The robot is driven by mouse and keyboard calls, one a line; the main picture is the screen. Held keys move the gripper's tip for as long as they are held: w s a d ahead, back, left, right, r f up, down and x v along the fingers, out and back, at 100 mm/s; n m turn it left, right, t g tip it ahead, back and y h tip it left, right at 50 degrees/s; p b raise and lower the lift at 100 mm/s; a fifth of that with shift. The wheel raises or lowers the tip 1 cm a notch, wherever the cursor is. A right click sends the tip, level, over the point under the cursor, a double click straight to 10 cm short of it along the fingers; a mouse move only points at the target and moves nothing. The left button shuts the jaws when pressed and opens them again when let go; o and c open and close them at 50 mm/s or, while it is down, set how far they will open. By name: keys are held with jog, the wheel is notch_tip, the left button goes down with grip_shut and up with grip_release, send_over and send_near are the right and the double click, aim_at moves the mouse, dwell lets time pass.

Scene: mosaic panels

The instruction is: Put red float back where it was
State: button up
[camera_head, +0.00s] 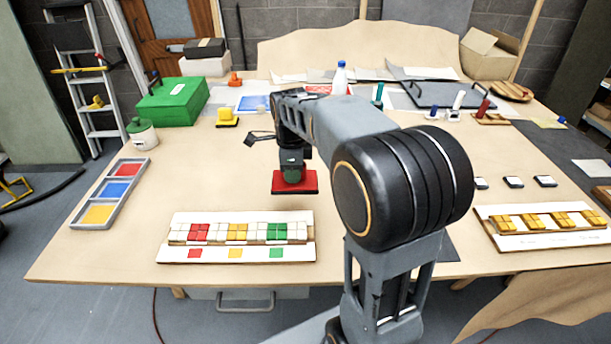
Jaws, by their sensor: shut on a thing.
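The red float (294,187) is a flat red plate near the middle of the table, left of my arm. My gripper (291,172) points down onto the top of it and is shut on it; the fingertips are small and partly dark, and the grip itself is hard to see. The float looks level, close to the table top. I cannot tell whether it touches the table.
A mosaic panel (190,257) lies in front, with a second panel (520,241) at right. A three-colour tray (131,164) is at left. A yellow float (227,122), green box (172,102) and white bottle (339,78) stand behind. Clear table lies left of the red float.

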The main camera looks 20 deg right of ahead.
jog(key=w+d+f, duration=0.3)
jog(key=w+d+f+p, duration=0.1)
jog(key=w+d+f, duration=0.2)
jog(key=f, duration=0.1)
jog(key=shift+d, duration=0.2)
jog(key=shift+w+d+f, duration=0.4)
jog(key=shift+f, duration=0.2)
jog(key=shift+f+p, duration=0.3)
jog(key=shift+f, duration=1.25)
jog(key=shift+f, duration=0.1)
jog(key=shift+f, duration=0.15)
jog(key=o, duration=0.8)
jog(key=shift+o, duration=0.2)
